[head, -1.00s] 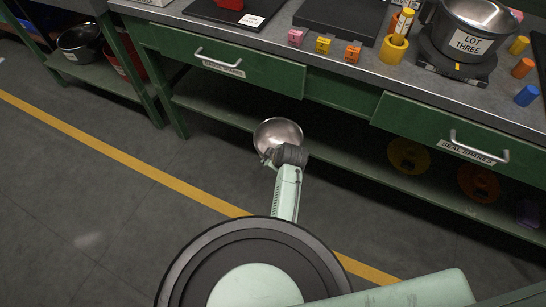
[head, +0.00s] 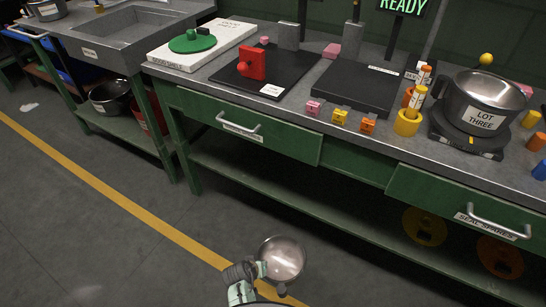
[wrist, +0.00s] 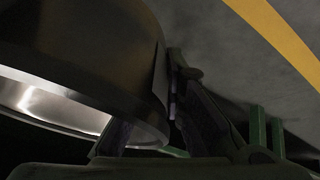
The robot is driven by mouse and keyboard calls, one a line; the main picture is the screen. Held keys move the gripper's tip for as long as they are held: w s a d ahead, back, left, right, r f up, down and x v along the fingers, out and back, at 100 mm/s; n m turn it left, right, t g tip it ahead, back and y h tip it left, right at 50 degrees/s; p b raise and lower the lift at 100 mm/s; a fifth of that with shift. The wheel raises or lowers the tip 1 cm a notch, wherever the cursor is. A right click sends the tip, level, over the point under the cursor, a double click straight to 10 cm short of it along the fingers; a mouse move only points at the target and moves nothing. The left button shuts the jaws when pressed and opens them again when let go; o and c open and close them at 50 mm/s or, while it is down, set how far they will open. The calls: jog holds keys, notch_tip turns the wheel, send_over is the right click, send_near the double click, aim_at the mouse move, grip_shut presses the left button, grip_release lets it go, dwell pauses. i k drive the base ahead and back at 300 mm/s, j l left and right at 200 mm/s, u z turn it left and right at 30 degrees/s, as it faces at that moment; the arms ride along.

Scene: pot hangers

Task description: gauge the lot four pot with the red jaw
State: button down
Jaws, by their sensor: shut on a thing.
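My gripper (head: 262,271) is shut on a shiny metal pot (head: 282,259), held over the floor in front of the bench. The pot's open mouth faces up toward the head camera, and its lot label cannot be read. In the wrist view the pot (wrist: 85,50) fills the upper left, its rim between and beyond my fingers (wrist: 150,115). The red jaw (head: 252,64) stands on a black plate (head: 290,62) on the bench, well away from my gripper and the pot.
A pot marked LOT THREE (head: 478,101) sits on a dark stand at right. Yellow, orange and pink blocks (head: 340,118) line the bench's front edge. A green lid (head: 192,42) lies on a white board at left.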

aim_at(278, 61)
jog(key=i+j+z, duration=0.1)
jog(key=j, duration=0.3)
jog(key=i+j+z, duration=0.15)
jog(key=j, duration=0.25)
jog(key=i+j+z, duration=0.1)
jog(key=j, duration=0.3)
jog(key=i+j+z, duration=0.15)
jog(key=j, duration=0.3)
jog(key=i, duration=0.1)
